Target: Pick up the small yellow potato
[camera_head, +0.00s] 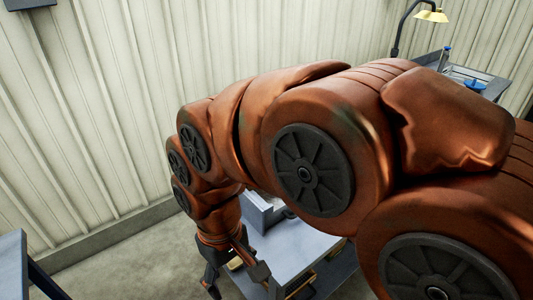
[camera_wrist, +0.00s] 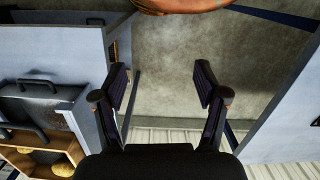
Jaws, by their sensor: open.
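In the wrist view, tan-yellow potatoes (camera_wrist: 62,169) lie in an open wooden box (camera_wrist: 14,160) at the lower left edge. I cannot tell which of them, if any, is the small yellow one. My gripper (camera_wrist: 161,82) is open with nothing between its fingers, and bare floor shows behind the gap. The box and potatoes are to the left of the fingers, apart from them. In the head view my gripper (camera_head: 237,277) hangs at the bottom, in front of the table, and no potato can be made out clearly there.
A blue-grey table (camera_head: 306,248) bears a grey box (camera_head: 262,217). In the wrist view a dark container with a handle (camera_wrist: 40,105) stands beside the wooden box. Another table edge (camera_head: 10,262) is at far left. A workbench with a yellow lamp (camera_head: 432,15) stands back right.

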